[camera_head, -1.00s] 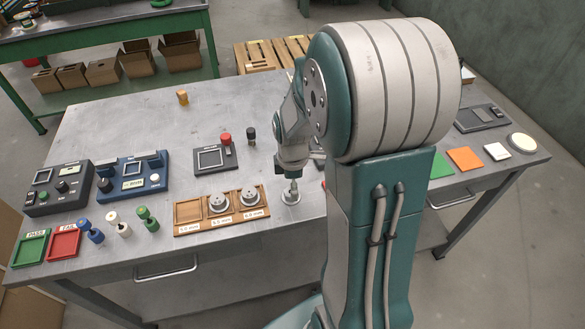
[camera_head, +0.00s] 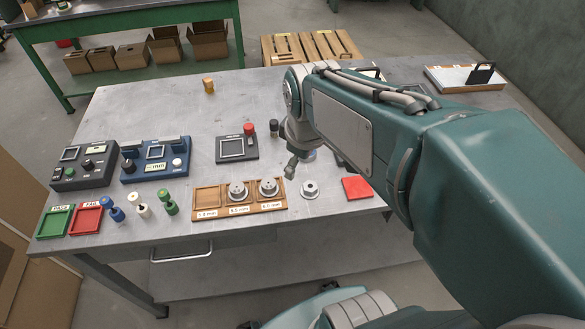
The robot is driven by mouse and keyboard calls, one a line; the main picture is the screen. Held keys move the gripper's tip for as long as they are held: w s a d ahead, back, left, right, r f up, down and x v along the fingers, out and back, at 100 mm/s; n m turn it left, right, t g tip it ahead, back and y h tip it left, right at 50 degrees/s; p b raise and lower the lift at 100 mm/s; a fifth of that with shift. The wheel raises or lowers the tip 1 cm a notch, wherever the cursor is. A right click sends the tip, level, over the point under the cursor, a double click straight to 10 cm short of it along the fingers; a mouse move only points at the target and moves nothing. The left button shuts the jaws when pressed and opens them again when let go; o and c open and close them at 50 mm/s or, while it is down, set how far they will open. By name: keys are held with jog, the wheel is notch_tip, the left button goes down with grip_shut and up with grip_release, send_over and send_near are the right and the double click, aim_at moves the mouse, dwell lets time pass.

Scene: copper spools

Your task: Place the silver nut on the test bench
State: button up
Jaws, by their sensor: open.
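A round silver flanged piece (camera_head: 310,189), which looks like the silver nut, lies flat on the grey metal bench top (camera_head: 330,222), just right of the wooden tray. My gripper (camera_head: 290,172) is above and slightly left of it, apart from it, and appears empty; its small fingertips are open. Two similar silver pieces (camera_head: 238,191) sit in the middle and right compartments of the wooden tray (camera_head: 212,214); the left compartment is empty. My arm hides much of the bench's right side.
A red square (camera_head: 356,188) lies right of the silver piece. A dark device with a red knob (camera_head: 237,148), blue (camera_head: 156,162) and dark (camera_head: 85,167) gauges, coloured spools (camera_head: 142,206) and green (camera_head: 55,221) and red (camera_head: 86,219) trays stand leftward. The bench's back left is mostly clear.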

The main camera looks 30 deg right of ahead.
jog(key=s+a+r+m+t, duration=0.2)
jog(key=s+a+r+m, duration=0.1)
jog(key=s+m, duration=0.3)
jog(key=shift+s+a+r+m+t, duration=0.2)
jog(key=shift+s+a+m+t, duration=0.15)
jog(key=shift+s+a, duration=0.3)
jog(key=shift+w+a, duration=0.1)
dwell(0.6)
